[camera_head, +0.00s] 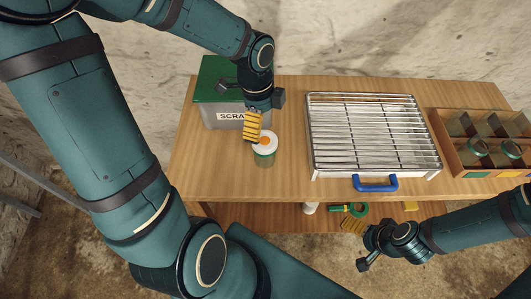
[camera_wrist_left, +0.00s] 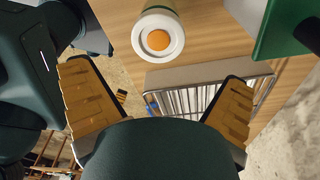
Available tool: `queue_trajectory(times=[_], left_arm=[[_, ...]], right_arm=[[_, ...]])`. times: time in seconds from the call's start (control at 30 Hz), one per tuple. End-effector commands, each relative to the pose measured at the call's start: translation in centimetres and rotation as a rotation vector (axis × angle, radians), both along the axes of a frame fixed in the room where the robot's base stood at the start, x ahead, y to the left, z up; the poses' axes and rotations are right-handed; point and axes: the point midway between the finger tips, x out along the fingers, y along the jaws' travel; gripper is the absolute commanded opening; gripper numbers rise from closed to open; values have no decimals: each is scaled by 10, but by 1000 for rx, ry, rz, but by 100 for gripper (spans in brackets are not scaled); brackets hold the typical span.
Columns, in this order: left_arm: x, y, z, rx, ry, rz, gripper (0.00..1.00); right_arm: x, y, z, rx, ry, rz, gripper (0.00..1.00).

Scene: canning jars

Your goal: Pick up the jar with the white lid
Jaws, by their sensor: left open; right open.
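The jar with the white lid (camera_head: 265,145) stands upright on the wooden table, to the left of the wire rack; its lid has an orange centre. In the left wrist view the lid (camera_wrist_left: 158,38) shows at the top, beyond the two spread fingers. My left gripper (camera_head: 253,125) is open, with its yellow fingers just above and beside the lid; from the head view I cannot tell if they touch it. In the left wrist view the gripper (camera_wrist_left: 157,72) has nothing between its fingers. My right gripper (camera_head: 353,225) is open in front of the table's front edge, far from the jar.
A grey bin with a green lid (camera_head: 218,80), labelled "SCRA…", stands behind the jar. A wire rack on a tray (camera_head: 372,135) with a blue handle (camera_head: 375,184) sits to the right. A wooden divided crate (camera_head: 462,165) holds jars at the far right. The table front-left is clear.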

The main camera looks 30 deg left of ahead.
Motion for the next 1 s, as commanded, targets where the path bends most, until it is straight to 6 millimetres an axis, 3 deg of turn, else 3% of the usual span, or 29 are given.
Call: queue_trajectory(times=[0.1, 0.43, 0.7, 0.97, 1.0], left_arm=[[0, -2, -19, 0, 1, -1, 100], [-1, -3, -38, 0, 0, 1, 100], [-4, -4, -77, 0, 2, 0, 100], [-3, -5, -79, 0, -1, 0, 100], [-3, -5, -79, 0, -1, 0, 89]], right_arm=[[1, 0, -8, 0, -2, 0, 92], [3, 0, -14, -1, -7, -2, 92], [6, -1, -32, -3, -14, -3, 92], [6, -1, -31, -3, -16, -3, 92], [6, -1, -31, -3, -16, -3, 92]])
